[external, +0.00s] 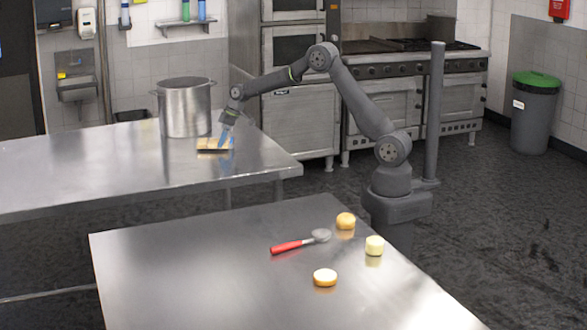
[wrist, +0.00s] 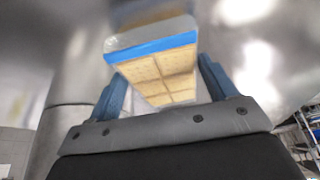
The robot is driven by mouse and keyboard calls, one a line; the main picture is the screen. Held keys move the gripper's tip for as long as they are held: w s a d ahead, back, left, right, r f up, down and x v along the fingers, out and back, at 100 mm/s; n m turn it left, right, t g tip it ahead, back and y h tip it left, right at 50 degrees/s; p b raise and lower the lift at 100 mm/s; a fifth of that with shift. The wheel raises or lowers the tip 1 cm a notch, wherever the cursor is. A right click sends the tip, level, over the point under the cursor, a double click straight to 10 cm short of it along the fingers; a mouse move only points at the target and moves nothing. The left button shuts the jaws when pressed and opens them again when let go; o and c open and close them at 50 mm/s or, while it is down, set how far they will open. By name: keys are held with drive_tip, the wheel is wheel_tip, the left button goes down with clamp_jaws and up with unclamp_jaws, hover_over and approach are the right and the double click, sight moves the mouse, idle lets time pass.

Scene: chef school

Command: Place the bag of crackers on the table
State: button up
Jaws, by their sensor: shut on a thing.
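The bag of crackers (external: 210,144) is at the far steel table's right part, beside the large pot. It also shows in the wrist view (wrist: 160,75), with square tan crackers, a blue band and a clear end. My gripper (external: 224,138) is at the bag, reaching down from above. In the wrist view its two blue fingers (wrist: 160,88) are on either side of the bag, shut on it. I cannot tell whether the bag touches the tabletop. The far table (external: 80,180) and the near table (external: 180,270) are both steel.
The large steel pot (external: 185,108) stands just left of the bag. On the near table lie a red-handled utensil (external: 290,246), a round bun (external: 325,277), a second round item (external: 346,221) and a pale cylinder (external: 374,245). The near table's left part is clear.

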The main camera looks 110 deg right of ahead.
drive_tip(key=shift+f, duration=0.3)
drive_tip(key=shift+f, duration=0.15)
drive_tip(key=o, duration=1)
drive_tip(key=v, duration=1.2)
